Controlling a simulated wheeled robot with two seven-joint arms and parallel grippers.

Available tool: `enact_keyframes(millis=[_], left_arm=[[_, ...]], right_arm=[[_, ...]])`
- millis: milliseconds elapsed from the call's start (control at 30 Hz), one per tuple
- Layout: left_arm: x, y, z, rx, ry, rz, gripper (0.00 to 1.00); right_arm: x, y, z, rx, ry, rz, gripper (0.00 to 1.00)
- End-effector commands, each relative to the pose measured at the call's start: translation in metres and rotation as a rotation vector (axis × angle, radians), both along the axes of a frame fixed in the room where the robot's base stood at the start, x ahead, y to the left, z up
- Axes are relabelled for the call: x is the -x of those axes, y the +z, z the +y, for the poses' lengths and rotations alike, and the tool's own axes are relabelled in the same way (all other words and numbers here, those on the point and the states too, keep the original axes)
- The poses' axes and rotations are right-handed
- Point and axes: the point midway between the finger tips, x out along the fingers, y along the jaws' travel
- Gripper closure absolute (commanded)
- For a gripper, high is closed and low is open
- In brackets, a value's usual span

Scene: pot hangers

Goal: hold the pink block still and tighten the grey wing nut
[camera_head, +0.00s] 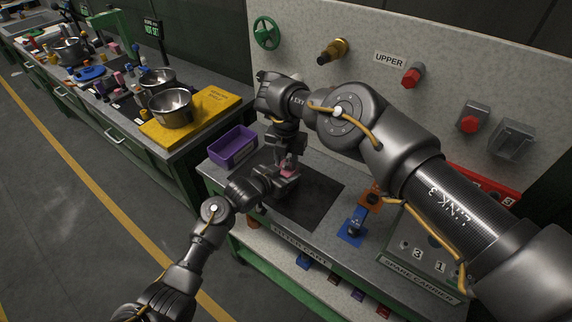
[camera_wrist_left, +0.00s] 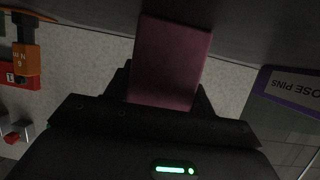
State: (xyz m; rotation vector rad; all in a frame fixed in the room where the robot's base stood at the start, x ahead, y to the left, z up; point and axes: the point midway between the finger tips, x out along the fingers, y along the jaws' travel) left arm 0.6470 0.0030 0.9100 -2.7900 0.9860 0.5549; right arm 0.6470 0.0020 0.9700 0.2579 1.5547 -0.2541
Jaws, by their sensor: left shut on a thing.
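The pink block (camera_head: 288,173) is on the dark mat of the cart, mostly hidden by the grippers. My left gripper (camera_head: 287,179) comes in low from the left and is shut on it. In the left wrist view the pink block (camera_wrist_left: 171,62) stands between the jaws of my left gripper (camera_wrist_left: 160,95). My right gripper (camera_head: 286,158) points down from above, directly over the block. The grey wing nut cannot be made out clearly; the right gripper covers the block's top. Whether the right fingers are open or shut is too small to tell.
A purple bin (camera_head: 233,148) stands close left of the grippers. The dark mat (camera_head: 312,204) is clear on its right side. Blue (camera_head: 352,228) and orange (camera_head: 371,197) pieces stand farther right. A grey panel with a green valve wheel (camera_head: 267,33) rises behind.

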Motion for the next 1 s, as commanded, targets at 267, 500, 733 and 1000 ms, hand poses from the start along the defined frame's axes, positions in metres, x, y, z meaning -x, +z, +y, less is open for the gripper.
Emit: enact_keyframes(millis=[267,500,733,1000], left_arm=[[0.0001,-0.0002,0.0000,0.000,0.000,0.000,0.87],[0.0000,-0.0003,0.0002,-0.001,0.000,0.001,0.87],[-0.0001,-0.0002,0.0004,-0.001,0.001,0.001,0.87],[-0.0003,-0.0004,0.0009,-0.001,0.002,0.001,0.87]], right_arm=[[-0.0001,0.0003,-0.0001,0.000,0.000,0.000,1.00],[0.0000,0.0002,-0.0002,0.000,-0.029,0.000,1.00],[-0.0003,0.0002,-0.0002,0.000,-0.442,0.000,1.00],[-0.0002,0.0006,-0.0006,0.000,-0.957,0.002,1.00]])
